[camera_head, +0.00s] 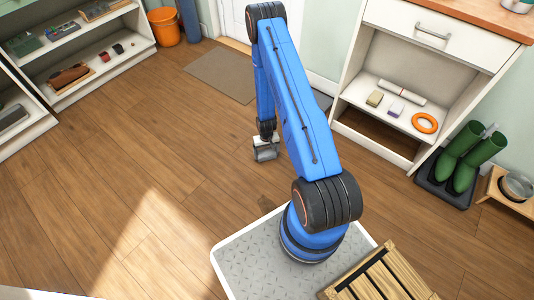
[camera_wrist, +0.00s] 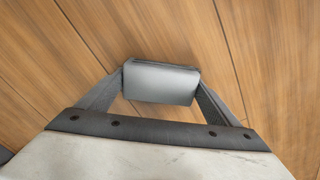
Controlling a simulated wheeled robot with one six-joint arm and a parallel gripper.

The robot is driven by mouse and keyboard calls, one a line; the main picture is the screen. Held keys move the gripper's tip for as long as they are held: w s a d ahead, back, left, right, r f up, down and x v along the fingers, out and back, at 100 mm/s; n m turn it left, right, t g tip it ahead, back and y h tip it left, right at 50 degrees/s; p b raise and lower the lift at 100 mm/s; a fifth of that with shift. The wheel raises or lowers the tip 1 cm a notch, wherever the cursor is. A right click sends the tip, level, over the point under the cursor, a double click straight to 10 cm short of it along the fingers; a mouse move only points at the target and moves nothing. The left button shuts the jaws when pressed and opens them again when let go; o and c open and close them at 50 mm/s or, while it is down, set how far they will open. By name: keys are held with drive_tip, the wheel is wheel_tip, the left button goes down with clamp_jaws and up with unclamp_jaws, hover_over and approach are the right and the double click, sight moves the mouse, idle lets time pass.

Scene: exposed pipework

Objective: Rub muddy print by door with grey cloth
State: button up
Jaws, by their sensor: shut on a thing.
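My gripper (camera_head: 266,146) is low over the wooden floor, left of my blue arm. In the wrist view both fingers of my gripper (camera_wrist: 160,85) close on the sides of a grey cloth (camera_wrist: 160,84), which looks like a folded or rolled block. The cloth (camera_head: 265,154) also shows at the fingertips in the head view. I cannot tell whether it touches the floor. The white door (camera_head: 232,18) is at the top, partly behind my arm. I cannot make out a muddy print on the floor in either view; my arm hides part of the floor near the door.
A brown doormat (camera_head: 222,75) lies before the door. An orange bucket (camera_head: 165,27) and white shelves (camera_head: 100,70) stand left. A white cabinet (camera_head: 405,85) stands right, with green boots (camera_head: 466,158) on a dark tray. A wooden crate (camera_head: 385,280) is at the bottom. Floor left of my gripper is clear.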

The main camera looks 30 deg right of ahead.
drive_tip(key=shift+w+r, duration=0.1)
drive_tip(key=shift+w, duration=6.2)
drive_tip(key=shift+s, duration=0.1)
drive_tip(key=shift+s, duration=1.5)
drive_tip(key=shift+s+f, duration=0.2)
drive_tip(key=shift+s, duration=4.6)
drive_tip(key=shift+r, duration=3)
drive_tip(key=shift+w+r, duration=0.1)
drive_tip(key=shift+r, duration=0.05)
